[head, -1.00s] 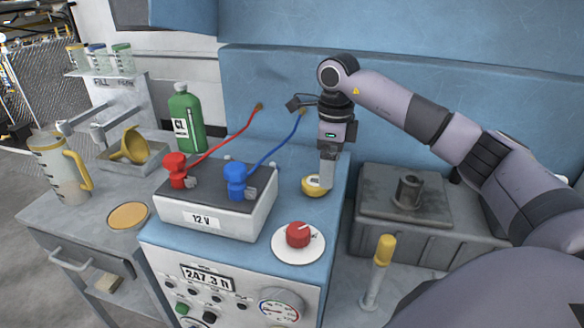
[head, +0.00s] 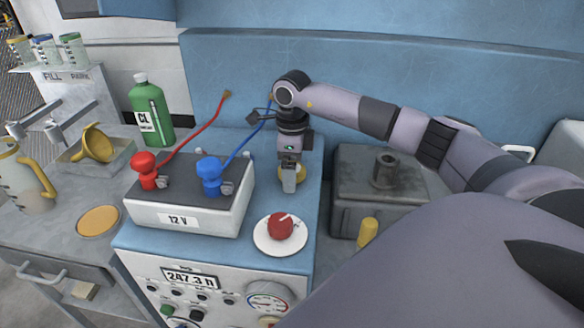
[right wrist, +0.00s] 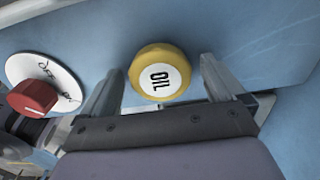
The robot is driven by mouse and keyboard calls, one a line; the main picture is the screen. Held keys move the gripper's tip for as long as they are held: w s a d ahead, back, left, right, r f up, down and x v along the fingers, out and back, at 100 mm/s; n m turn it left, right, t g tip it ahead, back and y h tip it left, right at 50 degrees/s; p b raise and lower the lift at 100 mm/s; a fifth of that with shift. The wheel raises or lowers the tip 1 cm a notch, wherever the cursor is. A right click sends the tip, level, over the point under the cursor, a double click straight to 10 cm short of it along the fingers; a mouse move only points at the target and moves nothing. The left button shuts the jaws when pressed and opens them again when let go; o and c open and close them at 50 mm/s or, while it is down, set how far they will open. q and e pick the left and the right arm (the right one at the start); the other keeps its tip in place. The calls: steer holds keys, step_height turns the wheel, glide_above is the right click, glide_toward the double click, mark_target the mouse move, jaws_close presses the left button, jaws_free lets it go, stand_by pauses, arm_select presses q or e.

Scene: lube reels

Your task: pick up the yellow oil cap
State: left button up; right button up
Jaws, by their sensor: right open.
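The yellow oil cap (head: 301,174) sits on the blue bench top to the right of the battery box, partly hidden behind my right gripper in the head view. In the right wrist view the round cap (right wrist: 160,72) shows its white "OIL" label. My right gripper (head: 289,182) points down at the cap. Its two fingers (right wrist: 161,75) are apart, with the cap showing between them and nothing gripped. I cannot tell whether the fingers touch the cap. My left gripper is not in view.
The 12 V battery box (head: 180,218) with red and blue clamps stands left of the gripper. A red knob on a white disc (head: 280,228) is in front. A grey tank (head: 375,195) stands at right, and a green bottle (head: 151,112) behind left.

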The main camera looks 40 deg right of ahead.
steer(key=c, duration=1.1)
steer(key=shift+r, duration=0.1)
